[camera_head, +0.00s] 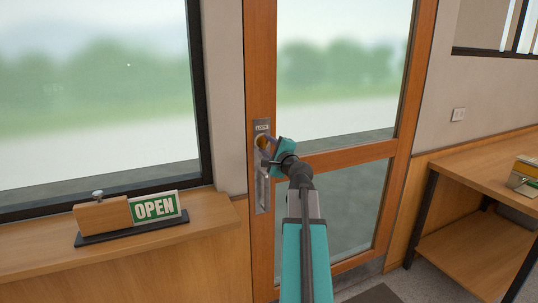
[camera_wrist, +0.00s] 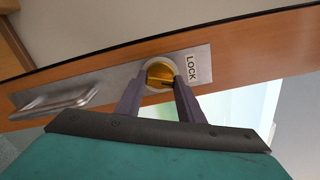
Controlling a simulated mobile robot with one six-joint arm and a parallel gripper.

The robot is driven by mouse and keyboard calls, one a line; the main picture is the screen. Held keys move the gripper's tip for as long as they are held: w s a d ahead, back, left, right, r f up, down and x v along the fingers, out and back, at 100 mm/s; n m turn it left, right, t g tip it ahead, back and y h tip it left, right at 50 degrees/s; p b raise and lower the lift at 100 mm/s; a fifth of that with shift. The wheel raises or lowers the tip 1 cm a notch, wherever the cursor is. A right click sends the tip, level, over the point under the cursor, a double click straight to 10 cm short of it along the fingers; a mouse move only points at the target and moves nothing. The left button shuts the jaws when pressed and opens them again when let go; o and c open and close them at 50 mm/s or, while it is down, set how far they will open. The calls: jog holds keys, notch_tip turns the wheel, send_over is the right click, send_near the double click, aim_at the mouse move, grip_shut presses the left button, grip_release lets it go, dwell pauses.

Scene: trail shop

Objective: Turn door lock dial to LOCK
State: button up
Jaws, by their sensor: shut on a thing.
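The brass lock dial (camera_head: 262,141) sits on a metal plate on the wooden frame of the glass door (camera_head: 262,60). A LOCK label (camera_wrist: 193,69) is on the plate beside the dial; it lies to the right of the dial in the wrist view. My gripper (camera_head: 268,146) reaches the dial from the right in the head view. In the wrist view my gripper (camera_wrist: 160,88) has its two dark fingers shut on the dial (camera_wrist: 159,72), one on each side. The fingers hide part of the dial's lower edge, and I cannot tell exactly which way it points.
A metal door handle (camera_head: 262,190) is on the same plate below the dial. An OPEN sign (camera_head: 155,207) stands on a wooden ledge (camera_head: 200,232) at left. A wooden table (camera_head: 480,172) stands at right. The floor before the door is partly hidden by my arm.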

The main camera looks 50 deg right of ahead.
jog(key=n+b, duration=0.3)
jog(key=shift+d+f+b, duration=0.15)
jog(key=shift+b, duration=0.25)
jog(key=shift+n+b, duration=0.45)
jog(key=shift+n, duration=0.25)
jog(key=o, duration=1.1)
jog(key=shift+c, duration=0.2)
jog(key=shift+s, duration=0.15)
